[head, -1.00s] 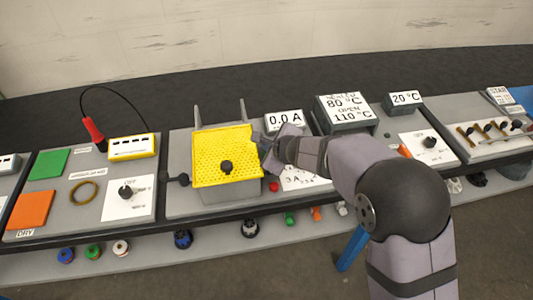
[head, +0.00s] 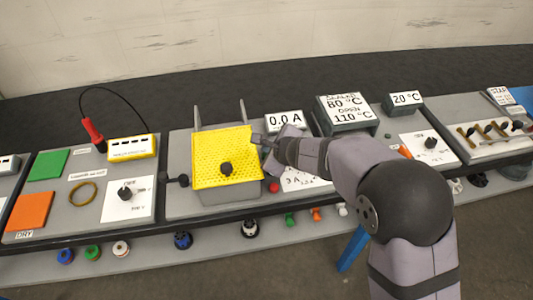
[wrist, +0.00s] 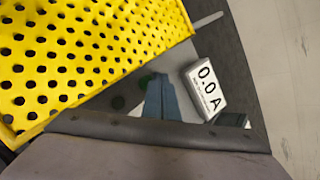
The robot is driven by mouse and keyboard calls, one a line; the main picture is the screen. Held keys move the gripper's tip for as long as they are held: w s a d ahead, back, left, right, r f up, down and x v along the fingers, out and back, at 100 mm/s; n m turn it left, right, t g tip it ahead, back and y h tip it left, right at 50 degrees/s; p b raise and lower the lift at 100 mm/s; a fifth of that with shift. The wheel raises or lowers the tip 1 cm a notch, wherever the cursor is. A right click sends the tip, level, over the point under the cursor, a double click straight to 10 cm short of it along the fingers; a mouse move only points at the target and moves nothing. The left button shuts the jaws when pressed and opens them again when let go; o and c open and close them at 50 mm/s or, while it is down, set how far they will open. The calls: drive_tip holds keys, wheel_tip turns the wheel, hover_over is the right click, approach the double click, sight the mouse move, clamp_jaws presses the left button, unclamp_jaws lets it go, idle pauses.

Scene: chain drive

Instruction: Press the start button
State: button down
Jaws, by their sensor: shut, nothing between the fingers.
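My gripper (head: 258,139) is shut and empty, at the right edge of the yellow perforated cover (head: 222,155). In the wrist view its closed fingers (wrist: 158,80) point down at the panel between the cover and the 0.0 A display. A small green part, perhaps the start button (wrist: 146,79), shows beside the fingertips, partly hidden by them. I cannot tell whether they touch it. In the head view this green part is hidden. A red button (head: 273,187) sits at the front of the same panel.
The yellow cover (wrist: 80,50) stands close on the left in the wrist view. The 0.0 A display (head: 285,121) is just behind the gripper, and a larger temperature display (head: 345,112) is to its right.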

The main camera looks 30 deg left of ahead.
drive_tip(key=shift+s+f+p, duration=0.1)
drive_tip(key=shift+s+p, duration=0.3)
drive_tip(key=shift+p, duration=0.25)
wheel_tip(320, 180, up, 3)
drive_tip(key=shift+f+p, duration=0.1)
drive_tip(key=shift+p, duration=1)
drive_tip(key=shift+w+r+p, duration=0.1)
drive_tip(key=shift+r+p, duration=0.25)
drive_tip(key=shift+r, duration=0.1)
